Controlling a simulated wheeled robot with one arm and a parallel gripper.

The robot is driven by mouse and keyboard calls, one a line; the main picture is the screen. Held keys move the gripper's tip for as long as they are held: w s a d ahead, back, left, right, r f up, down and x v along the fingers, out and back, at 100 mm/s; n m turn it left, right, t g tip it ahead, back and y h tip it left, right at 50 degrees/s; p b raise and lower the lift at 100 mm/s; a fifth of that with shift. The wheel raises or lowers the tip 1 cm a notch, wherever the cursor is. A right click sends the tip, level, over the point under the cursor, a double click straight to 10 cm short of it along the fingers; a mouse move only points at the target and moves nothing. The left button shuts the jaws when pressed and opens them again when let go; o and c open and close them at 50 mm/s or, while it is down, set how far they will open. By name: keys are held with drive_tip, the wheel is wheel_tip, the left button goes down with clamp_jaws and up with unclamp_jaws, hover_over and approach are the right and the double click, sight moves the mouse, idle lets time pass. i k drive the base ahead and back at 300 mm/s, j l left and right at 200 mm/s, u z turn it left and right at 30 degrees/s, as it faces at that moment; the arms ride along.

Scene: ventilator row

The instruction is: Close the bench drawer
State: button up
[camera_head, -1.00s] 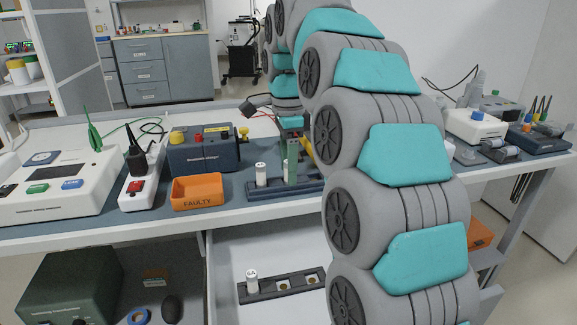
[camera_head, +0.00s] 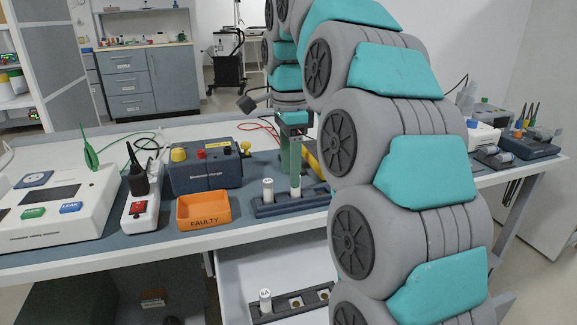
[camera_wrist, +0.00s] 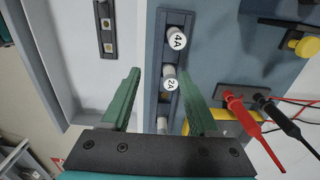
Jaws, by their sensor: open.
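The bench drawer (camera_head: 285,262) is pulled out below the bench top, its white inside showing; my arm hides its right part. It also shows at the left of the wrist view (camera_wrist: 72,50). A dark rack (camera_head: 290,304) inside it holds a white cylinder (camera_head: 265,298). My gripper (camera_head: 294,165) is above the bench top, over a dark fuse rack (camera_head: 268,208), not at the drawer. In the wrist view my gripper (camera_wrist: 160,75) has its green fingers spread, with a white cylinder marked 2A (camera_wrist: 169,79) between them in the picture; no grip shows.
An orange FAULTY bin (camera_head: 203,210), a battery charger (camera_head: 205,168), a power strip (camera_head: 141,208) and a white tester (camera_head: 55,207) stand left of the rack. Red and black probes (camera_wrist: 245,115) lie beside the rack. The bench's front edge (camera_head: 110,249) runs above the drawer.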

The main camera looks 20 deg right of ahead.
sight(299, 272)
drive_tip(key=k+j, duration=0.35)
drive_tip(key=j, duration=0.15)
drive_tip(key=k+j, duration=0.3)
drive_tip(key=j, duration=0.2)
